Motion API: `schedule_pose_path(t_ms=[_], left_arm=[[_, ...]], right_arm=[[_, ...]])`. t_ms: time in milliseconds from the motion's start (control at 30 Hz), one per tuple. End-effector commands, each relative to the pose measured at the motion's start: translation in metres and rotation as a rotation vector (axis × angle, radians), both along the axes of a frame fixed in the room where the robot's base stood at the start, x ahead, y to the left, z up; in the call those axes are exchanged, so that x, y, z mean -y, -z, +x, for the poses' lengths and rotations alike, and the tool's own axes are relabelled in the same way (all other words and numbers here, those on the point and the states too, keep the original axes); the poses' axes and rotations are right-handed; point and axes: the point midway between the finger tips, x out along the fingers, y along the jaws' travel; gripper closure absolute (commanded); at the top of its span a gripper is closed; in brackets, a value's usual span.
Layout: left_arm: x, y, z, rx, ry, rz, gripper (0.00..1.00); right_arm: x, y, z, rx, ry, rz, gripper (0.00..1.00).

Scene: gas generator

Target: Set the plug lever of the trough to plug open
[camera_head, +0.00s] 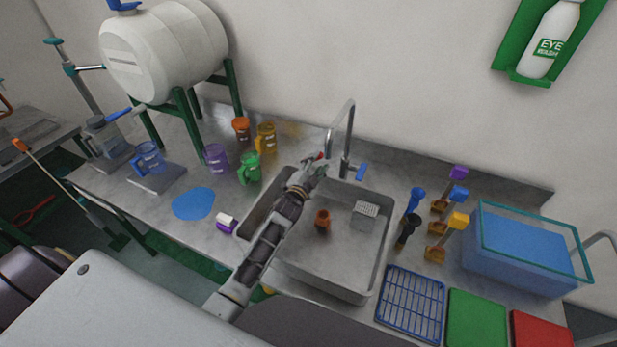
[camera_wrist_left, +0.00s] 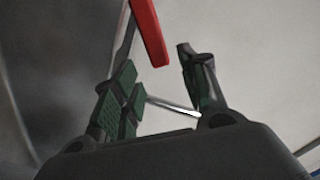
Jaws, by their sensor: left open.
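The trough (camera_head: 335,285) is a grey sink set in the metal bench, with a curved tap (camera_head: 345,130) behind it. A red lever (camera_head: 320,156) shows at the left of the tap and a blue lever (camera_head: 361,171) at its right. No label tells which is the plug lever. My left gripper (camera_head: 314,166) reaches over the back left of the trough, close to the red lever. In the left wrist view my gripper (camera_wrist_left: 157,66) is open, and the red lever (camera_wrist_left: 150,32) shows just beyond and between its fingertips, not clasped. My right gripper is out of view.
A brown cup (camera_head: 322,219) and a grey perforated block (camera_head: 366,214) are in the trough. Several coloured jugs, including a green one (camera_head: 250,168), stand to the left. Scoops, a blue rack (camera_head: 411,303) and a blue-filled glass tank (camera_head: 525,250) are to the right.

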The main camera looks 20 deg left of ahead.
Motion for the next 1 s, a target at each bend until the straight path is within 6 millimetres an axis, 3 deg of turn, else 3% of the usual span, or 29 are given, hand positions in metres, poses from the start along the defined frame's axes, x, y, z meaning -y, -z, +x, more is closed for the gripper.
schedule_pose_path(t_ms=[600, 1000], left_arm=[[-0.002, 0.001, -0.053, -0.001, 0.0, 0.0, 0.57], [-0.002, 0.0, -0.066, 0.0, 0.0, 0.0, 0.57]], right_arm=[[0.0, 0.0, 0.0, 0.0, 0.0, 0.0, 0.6], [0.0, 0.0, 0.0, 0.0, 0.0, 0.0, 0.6]])
